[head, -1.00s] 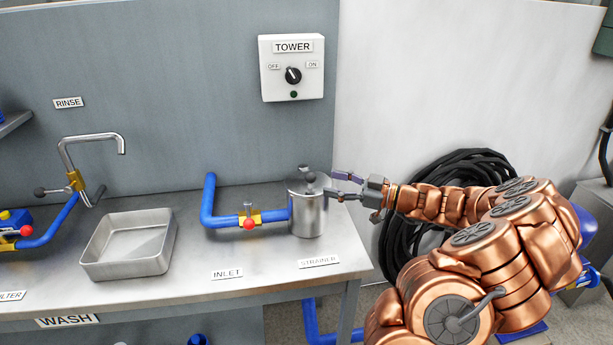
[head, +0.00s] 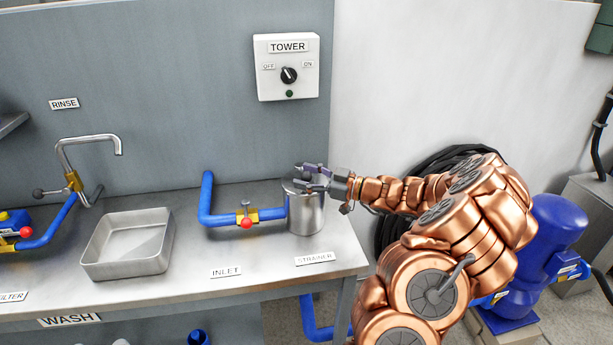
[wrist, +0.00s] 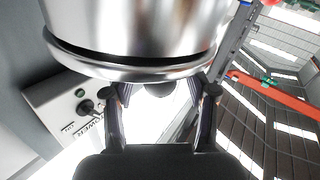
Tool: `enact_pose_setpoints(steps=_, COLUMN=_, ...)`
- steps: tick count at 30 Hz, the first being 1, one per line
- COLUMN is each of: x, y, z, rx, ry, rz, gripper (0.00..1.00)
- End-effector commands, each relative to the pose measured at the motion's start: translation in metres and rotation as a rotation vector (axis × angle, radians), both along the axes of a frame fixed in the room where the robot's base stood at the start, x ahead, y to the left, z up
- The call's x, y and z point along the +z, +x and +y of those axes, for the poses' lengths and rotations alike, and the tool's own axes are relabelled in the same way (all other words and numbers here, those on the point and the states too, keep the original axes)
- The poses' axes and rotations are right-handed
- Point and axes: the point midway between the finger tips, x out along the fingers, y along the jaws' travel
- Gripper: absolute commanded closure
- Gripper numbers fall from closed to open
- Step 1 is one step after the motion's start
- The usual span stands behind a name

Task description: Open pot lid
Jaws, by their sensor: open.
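The steel pot (head: 306,215) stands upright on the bench behind the STRAINER label. Its lid (head: 291,188) is on top, mostly covered by my gripper in the head view. In the wrist view the picture is upside down: the pot body (wrist: 135,25) fills the top, with the lid rim (wrist: 130,68) below it and a dark gap line between them. The lid's round knob (wrist: 158,89) shows between my fingers. My gripper (wrist: 162,92) is open, with one finger on each side of the knob and visible space around it.
A blue inlet pipe (head: 214,219) with a red-knobbed valve (head: 246,217) runs to the pot's left side. A steel basin (head: 127,243) stands further left. The TOWER switch box (head: 287,67) is on the wall above. Bench between basin and pipe is clear.

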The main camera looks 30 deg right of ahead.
Motion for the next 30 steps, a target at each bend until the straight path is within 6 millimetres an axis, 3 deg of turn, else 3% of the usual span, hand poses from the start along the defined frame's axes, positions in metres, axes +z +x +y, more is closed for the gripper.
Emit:
enact_pose_setpoints(steps=2, x=0.0001, y=0.0000, z=0.0002, rx=0.000, ry=0.000, rz=0.000, gripper=0.46)
enact_pose_setpoints(steps=17, x=0.0001, y=-0.0001, z=0.0001, rx=0.000, ry=0.000, rz=0.000, gripper=0.98)
enact_pose_setpoints(steps=30, x=-0.0002, y=0.0001, z=0.0001, rx=0.001, ry=0.000, rz=-0.001, gripper=1.00)
